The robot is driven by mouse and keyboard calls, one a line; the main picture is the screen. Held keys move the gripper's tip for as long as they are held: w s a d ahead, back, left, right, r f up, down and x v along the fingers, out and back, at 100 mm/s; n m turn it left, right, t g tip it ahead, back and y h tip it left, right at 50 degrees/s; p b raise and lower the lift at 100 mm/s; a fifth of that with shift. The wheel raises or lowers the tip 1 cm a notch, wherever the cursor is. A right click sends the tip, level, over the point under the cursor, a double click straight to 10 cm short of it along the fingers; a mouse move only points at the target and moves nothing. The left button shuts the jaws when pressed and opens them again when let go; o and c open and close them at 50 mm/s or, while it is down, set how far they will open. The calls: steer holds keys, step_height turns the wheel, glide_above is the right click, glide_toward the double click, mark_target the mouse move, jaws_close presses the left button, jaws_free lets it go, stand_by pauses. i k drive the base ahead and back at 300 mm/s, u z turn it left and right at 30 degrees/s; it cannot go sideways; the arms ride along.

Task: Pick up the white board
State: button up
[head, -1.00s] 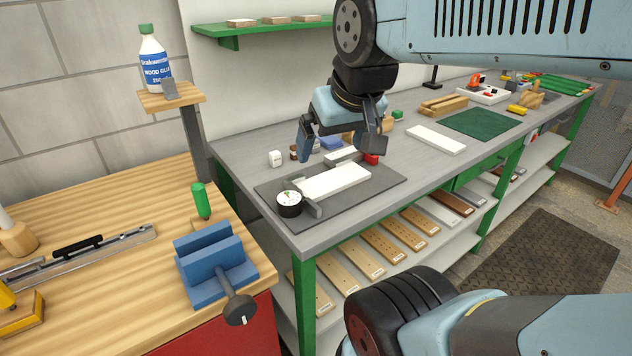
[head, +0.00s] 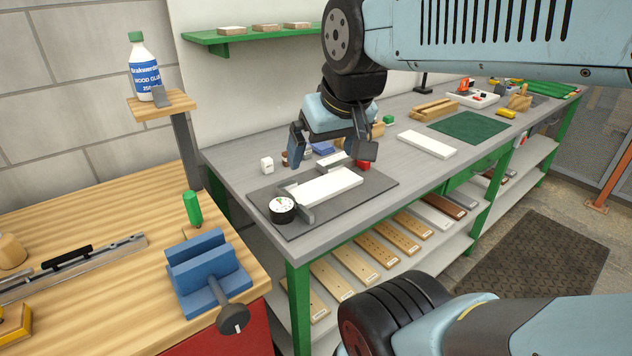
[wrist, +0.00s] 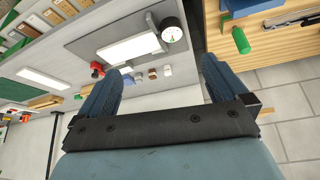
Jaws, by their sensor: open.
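A white board (head: 327,187) lies flat on a dark grey mat (head: 375,186) on the near end of the grey bench; it also shows in the wrist view (wrist: 130,48). A round dial gauge (head: 282,209) and a small grey block are at its near left end. A second white board (head: 427,144) lies on the bench farther back, left of a green mat (head: 468,126). My gripper (head: 332,158) is open and empty, raised above the far side of the first board. In the wrist view its fingers (wrist: 165,78) are wide apart with nothing between them.
A red item (head: 362,164), a small white block (head: 267,164) and several small things stand behind the board. A wooden table with a blue vise (head: 208,272) is at the left. Several boards lie on the shelf below. A green wall shelf (head: 240,36) is above.

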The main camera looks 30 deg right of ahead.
mark_target(315, 192)
steer(key=z, duration=0.45)
steer(key=k, duration=1.2)
steer(key=z, duration=0.9)
steer(key=i, duration=1.7)
steer(key=u, duration=0.65)
